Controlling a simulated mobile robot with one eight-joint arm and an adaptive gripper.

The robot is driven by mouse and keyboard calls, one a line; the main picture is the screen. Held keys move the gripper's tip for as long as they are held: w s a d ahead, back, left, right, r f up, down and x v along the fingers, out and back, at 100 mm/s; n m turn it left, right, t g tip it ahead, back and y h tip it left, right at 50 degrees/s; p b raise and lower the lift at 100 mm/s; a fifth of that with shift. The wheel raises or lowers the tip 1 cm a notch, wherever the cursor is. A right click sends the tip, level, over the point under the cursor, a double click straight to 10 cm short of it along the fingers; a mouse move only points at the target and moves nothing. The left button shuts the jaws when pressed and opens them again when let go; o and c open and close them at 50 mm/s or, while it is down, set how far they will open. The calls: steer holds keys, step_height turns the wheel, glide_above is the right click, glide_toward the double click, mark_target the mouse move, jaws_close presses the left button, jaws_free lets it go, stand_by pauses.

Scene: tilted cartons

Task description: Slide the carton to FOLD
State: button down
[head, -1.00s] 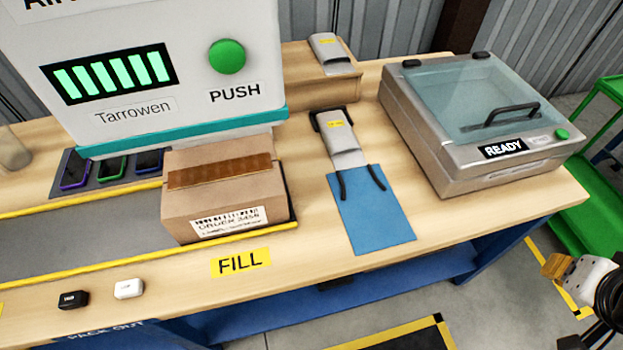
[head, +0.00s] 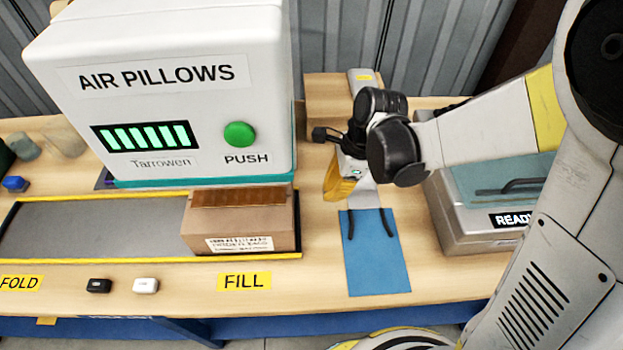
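The brown carton (head: 240,226), with amber tape along its top and a printed label on its front, sits at the right end of the grey lane, behind the yellow FILL label (head: 244,281). The FOLD label (head: 19,284) is at the far left of the bench front. My gripper (head: 338,188), with a yellow-orange finger part, hangs to the right of the carton, above and behind the blue mat, apart from the carton. Its fingertips point down and are partly hidden, so its opening does not show.
The grey lane (head: 95,230) left of the carton is clear, edged by yellow strips. The white air-pillow machine (head: 180,60) stands behind it. A black block (head: 99,286) and a white block (head: 146,286) lie in front. A blue mat (head: 375,265) and grey READY box (head: 470,235) are at right.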

mark_target(298, 220)
steer(key=b+x, duration=0.4)
steer(key=x, duration=0.6)
steer(key=shift+d, duration=0.1)
steer(key=a+b, duration=0.1)
steer(key=a, duration=0.2)
steer(key=shift+s+a+r, duration=0.15)
steer(key=shift+a, duration=0.35)
steer(key=shift+a, duration=0.1)
